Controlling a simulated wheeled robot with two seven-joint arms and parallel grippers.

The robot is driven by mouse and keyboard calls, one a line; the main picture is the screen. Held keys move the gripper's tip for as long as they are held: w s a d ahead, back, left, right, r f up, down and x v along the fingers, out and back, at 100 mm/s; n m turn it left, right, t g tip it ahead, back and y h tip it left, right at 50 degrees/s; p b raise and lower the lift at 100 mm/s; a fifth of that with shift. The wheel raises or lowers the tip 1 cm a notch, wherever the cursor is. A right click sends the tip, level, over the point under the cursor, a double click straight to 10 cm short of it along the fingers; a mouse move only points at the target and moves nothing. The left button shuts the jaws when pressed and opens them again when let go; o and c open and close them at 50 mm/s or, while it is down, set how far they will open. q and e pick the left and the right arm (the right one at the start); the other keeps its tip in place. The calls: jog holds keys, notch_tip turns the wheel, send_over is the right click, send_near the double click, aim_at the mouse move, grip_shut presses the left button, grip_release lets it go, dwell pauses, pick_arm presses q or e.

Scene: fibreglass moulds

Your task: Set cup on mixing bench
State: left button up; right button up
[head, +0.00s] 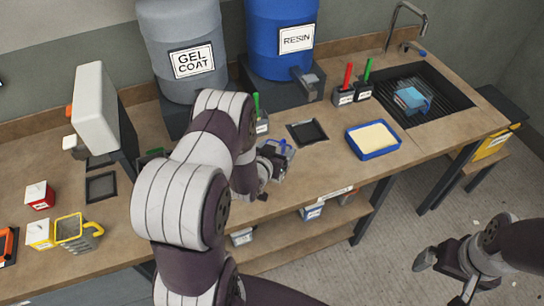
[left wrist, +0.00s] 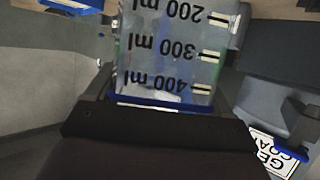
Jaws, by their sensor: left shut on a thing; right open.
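My left gripper (head: 268,168) is shut on a clear measuring cup (head: 284,152) with blue parts. In the head view it is over the wooden bench (head: 325,165), near its front edge, and my own arm partly hides it. In the left wrist view the cup (left wrist: 172,50) fills the middle between the fingers, with 200, 300 and 400 ml marks upside down. I cannot tell whether its base touches the bench. My right gripper (head: 440,258) is open and empty, over the floor at lower right.
A black square mat (head: 307,132) and a blue tray (head: 373,139) with a pale filling lie right of the cup. Resin (head: 280,35) and gel coat (head: 180,45) drums stand behind. A sink (head: 440,108) holds a blue vessel.

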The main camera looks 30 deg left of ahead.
pick_arm(q)
jog(key=f, duration=0.2)
jog(key=a+f, duration=0.1)
jog(key=f, duration=0.1)
jog(key=shift+s+f+p, duration=0.15)
jog(key=shift+p, duration=0.25)
jog(key=shift+f, duration=0.25)
jog(key=shift+a, duration=0.1)
